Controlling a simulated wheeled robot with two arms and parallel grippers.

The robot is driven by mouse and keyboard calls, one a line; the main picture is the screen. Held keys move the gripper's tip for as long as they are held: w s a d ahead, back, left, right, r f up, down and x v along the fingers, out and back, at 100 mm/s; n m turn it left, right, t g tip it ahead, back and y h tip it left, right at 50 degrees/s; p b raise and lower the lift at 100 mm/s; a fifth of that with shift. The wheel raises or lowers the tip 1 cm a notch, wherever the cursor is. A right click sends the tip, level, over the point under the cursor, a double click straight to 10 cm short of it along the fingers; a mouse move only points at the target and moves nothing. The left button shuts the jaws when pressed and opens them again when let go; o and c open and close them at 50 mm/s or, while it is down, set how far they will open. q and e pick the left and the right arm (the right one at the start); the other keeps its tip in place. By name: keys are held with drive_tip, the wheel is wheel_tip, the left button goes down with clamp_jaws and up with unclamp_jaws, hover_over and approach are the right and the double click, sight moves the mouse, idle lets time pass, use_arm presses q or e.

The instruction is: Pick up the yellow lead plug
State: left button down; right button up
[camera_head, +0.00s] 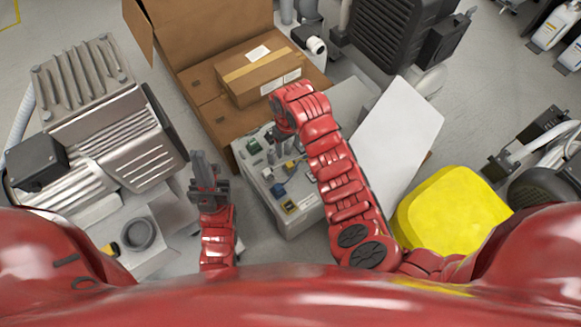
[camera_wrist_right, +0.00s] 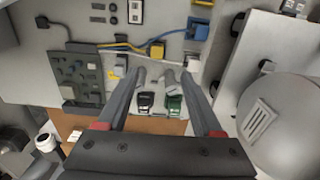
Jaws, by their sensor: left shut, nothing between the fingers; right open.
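The yellow lead plug (camera_wrist_right: 157,50) is in the right wrist view, at the end of a yellow lead on the grey panel. It sits just beyond the fingertips of my right gripper (camera_wrist_right: 161,75), which is open, with the plug not between the fingers. In the head view a small yellow plug (camera_head: 290,164) shows on the grey unit (camera_head: 301,212), near my right gripper (camera_head: 281,138). My left gripper (camera_head: 203,164) is shut and empty, left of the grey unit.
A blue plug (camera_wrist_right: 197,31) is right of the yellow one. A black connector (camera_wrist_right: 146,100) and a green connector (camera_wrist_right: 174,103) lie between the right fingers in the picture. A cardboard box (camera_head: 202,93) stands behind the unit; a white panel (camera_head: 399,133) and yellow case (camera_head: 452,212) are to the right.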

wheel_tip(320, 180, down, 7)
drive_tip(key=shift+w+f+b, duration=0.1)
drive_tip(key=shift+f+b, duration=0.1)
drive_tip(key=shift+b, duration=0.35)
drive_tip(key=shift+w+d+f+b, duration=0.15)
drive_tip(key=shift+f+b, duration=0.75)
drive_tip(key=shift+f, duration=1.6)
clamp_jaws()
